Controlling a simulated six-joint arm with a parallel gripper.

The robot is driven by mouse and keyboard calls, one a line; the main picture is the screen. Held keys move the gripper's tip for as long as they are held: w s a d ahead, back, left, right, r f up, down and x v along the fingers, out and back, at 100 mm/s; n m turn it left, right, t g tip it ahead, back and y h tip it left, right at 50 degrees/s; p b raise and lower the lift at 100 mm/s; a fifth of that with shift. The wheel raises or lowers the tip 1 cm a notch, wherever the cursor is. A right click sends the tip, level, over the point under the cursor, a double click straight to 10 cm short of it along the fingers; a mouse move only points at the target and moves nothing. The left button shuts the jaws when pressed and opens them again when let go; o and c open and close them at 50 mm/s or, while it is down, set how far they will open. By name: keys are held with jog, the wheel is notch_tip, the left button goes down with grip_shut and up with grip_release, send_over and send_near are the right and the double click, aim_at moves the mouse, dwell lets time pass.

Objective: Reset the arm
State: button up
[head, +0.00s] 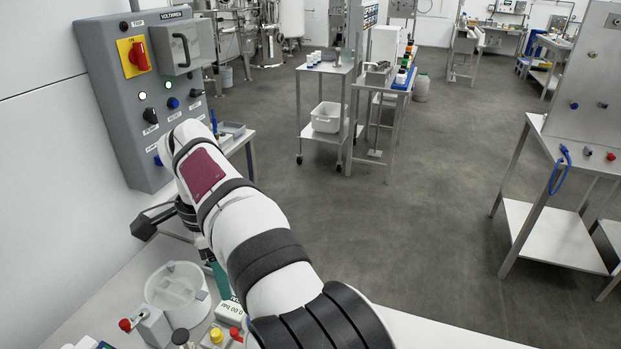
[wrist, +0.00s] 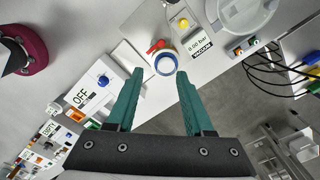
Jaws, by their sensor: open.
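My gripper (wrist: 160,72) has two teal fingers, spread apart with nothing visible between them but the bench equipment beyond. A round white part with a blue rim (wrist: 166,63) appears at the fingertips; I cannot tell how far away it is. In the head view my white arm reaches from the lower middle toward the wall box at upper left. Part of a teal finger (head: 219,280) shows below the arm, close to a small display reading 0.00 bar (head: 230,311). The rest of the gripper is hidden behind the arm.
A grey wall box (head: 131,100) with a red rotary switch (head: 139,57) and several knobs stands near my wrist. A clear-lidded round vessel (head: 177,288) and a red-knobbed valve (head: 125,325) crowd the bench. Black cables (wrist: 275,75) hang nearby. The floor (head: 400,235) to the right is open.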

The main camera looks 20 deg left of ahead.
jog(key=d+r+n, duration=0.2)
jog(key=d+r, duration=0.1)
jog(key=d, duration=1.9)
jog(key=s+d+f+y, duration=0.1)
jog(key=s+d+f, duration=0.3)
jog(key=s+d, duration=0.2)
jog(key=s+d+f+n, duration=0.1)
jog(key=s+d+f, duration=0.2)
jog(key=s+d, duration=0.3)
jog(key=s, duration=0.3)
jog(key=shift+s+d+f+n+y, duration=0.25)
jog(key=shift+s+f+n+y, duration=0.05)
jog(key=shift+s+f+y, duration=0.1)
